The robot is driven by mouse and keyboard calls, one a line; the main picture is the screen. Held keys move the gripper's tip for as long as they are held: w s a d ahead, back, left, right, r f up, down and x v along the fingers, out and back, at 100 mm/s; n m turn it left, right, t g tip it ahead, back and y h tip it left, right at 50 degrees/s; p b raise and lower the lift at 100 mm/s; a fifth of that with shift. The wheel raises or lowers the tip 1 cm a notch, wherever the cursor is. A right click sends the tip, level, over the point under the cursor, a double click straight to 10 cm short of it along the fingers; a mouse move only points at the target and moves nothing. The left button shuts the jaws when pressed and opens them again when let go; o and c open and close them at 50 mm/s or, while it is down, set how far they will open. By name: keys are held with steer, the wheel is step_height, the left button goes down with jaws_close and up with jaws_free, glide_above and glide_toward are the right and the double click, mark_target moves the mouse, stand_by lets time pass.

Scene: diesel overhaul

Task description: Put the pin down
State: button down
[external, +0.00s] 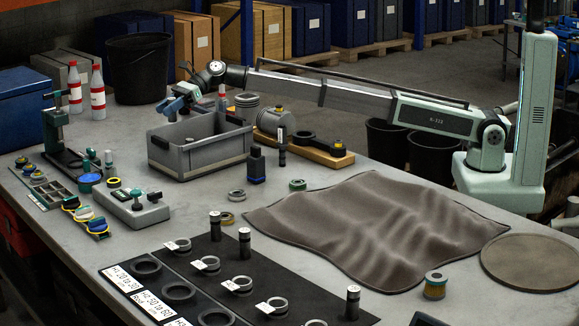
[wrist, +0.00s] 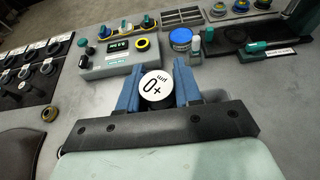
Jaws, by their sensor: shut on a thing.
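My gripper (wrist: 155,84) has blue fingers shut on a pin (wrist: 153,86). In the wrist view I see the pin end-on, with a round white face marked "0+"; its length is hidden. In the external view my gripper (external: 174,106) hangs above the back left part of a grey crate (external: 201,160). The held pin cannot be made out clearly there. Similar dark pins with pale tops stand upright on the black mat: one at the back (external: 215,226), one beside it (external: 245,242) and one at the front (external: 353,302).
The mat (external: 185,262) also carries several rings and white labels. A grey gauge box (external: 132,205) stands left of the crate. A brown cloth (external: 375,225) covers the table's right middle. Bottles (external: 97,93) and a black bucket (external: 139,70) stand at the back left.

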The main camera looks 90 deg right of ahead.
steer(key=d+r, duration=0.1)
steer(key=d, duration=0.9)
steer(key=s+a+n+g+y, duration=0.3)
steer(key=s+n+g, duration=0.1)
steer(key=s+n, duration=0.1)
step_height(320, 180, down, 10)
steer(key=shift+w+r, duration=0.15)
steer(key=shift+r, duration=0.05)
steer(key=c, duration=0.8)
jaws_free()
steer(key=shift+f+g, duration=0.15)
steer(key=shift+g, duration=0.15)
steer(key=v, duration=1.2)
